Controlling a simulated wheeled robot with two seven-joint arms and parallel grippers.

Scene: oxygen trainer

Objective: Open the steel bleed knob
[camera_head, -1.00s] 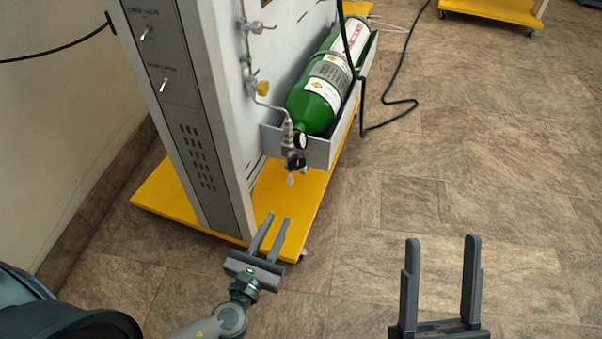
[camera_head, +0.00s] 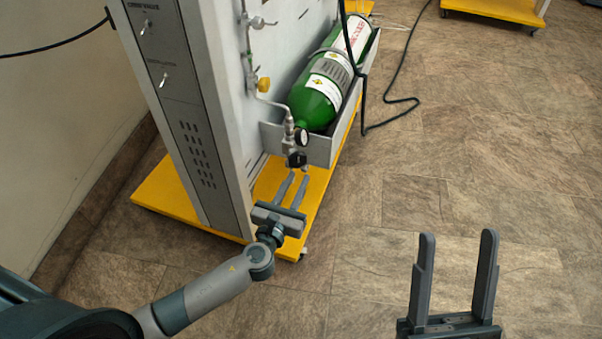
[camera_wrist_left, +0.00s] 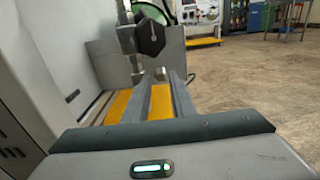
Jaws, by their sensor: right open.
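The steel bleed knob appears as a small light metal piece (camera_wrist_left: 160,75) below a black knob (camera_wrist_left: 150,36) in the left wrist view. It sits at or just beyond the fingertips of my left gripper (camera_wrist_left: 157,80); contact cannot be told. In the head view my left gripper (camera_head: 294,176) is open, its fingertips just below the black knob (camera_head: 296,160) of the regulator, largely covering the steel knob. My right gripper (camera_head: 457,240) is open and empty over the floor at the lower right.
A green oxygen cylinder (camera_head: 314,103) lies in a grey tray (camera_head: 320,152) on the grey trainer cabinet. A pressure gauge (camera_head: 302,137) sits above the black knob. The yellow base (camera_head: 163,199) is below. A black cable hangs near the tray.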

